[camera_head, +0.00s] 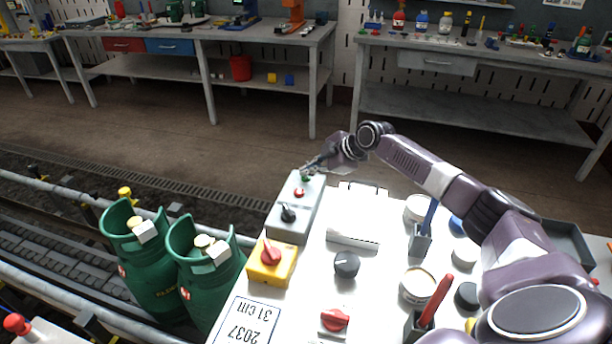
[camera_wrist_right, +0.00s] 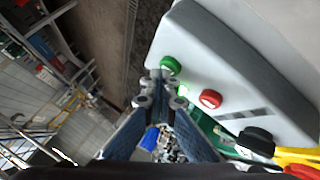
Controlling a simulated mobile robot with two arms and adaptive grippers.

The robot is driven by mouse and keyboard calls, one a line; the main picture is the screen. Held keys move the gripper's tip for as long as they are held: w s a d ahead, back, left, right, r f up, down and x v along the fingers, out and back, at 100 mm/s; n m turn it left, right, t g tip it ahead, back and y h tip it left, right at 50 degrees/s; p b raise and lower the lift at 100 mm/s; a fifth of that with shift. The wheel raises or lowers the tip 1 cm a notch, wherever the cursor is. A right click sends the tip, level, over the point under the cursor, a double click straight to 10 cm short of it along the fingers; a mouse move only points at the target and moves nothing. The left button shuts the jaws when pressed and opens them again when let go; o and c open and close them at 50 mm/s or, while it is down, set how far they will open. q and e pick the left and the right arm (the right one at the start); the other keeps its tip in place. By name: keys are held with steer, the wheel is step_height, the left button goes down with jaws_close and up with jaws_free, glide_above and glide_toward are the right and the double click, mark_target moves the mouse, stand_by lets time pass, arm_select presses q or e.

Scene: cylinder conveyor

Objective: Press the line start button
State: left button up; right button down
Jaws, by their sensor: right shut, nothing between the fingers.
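A grey control box (camera_head: 287,226) stands at the back left of the white panel. On its top are a green button (camera_head: 306,178), a red button (camera_head: 299,193) and a black knob (camera_head: 288,213). My right gripper (camera_head: 309,168) is shut and empty, with its tips at the green button's end of the box. In the right wrist view the closed fingertips (camera_wrist_right: 160,84) sit just beside the green button (camera_wrist_right: 171,65). I cannot tell if they touch it. The red button (camera_wrist_right: 210,98) is farther right there. My left gripper is not in view.
A yellow box with a red knob (camera_head: 271,254) is in front of the control box. Green gas cylinders (camera_head: 151,272) stand on the conveyor (camera_head: 60,245) at left. Cups, a black knob (camera_head: 346,264) and other items crowd the white panel (camera_head: 305,285).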

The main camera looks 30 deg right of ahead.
mark_target(308, 178)
steer(key=shift+r+p, duration=0.4)
steer(key=shift+r, duration=0.35)
steer(key=shift+r, duration=0.15)
step_height(308, 178, up, 5)
steer(key=p, duration=0.3)
steer(key=shift+p, duration=0.3)
steer(key=shift+f, duration=0.25)
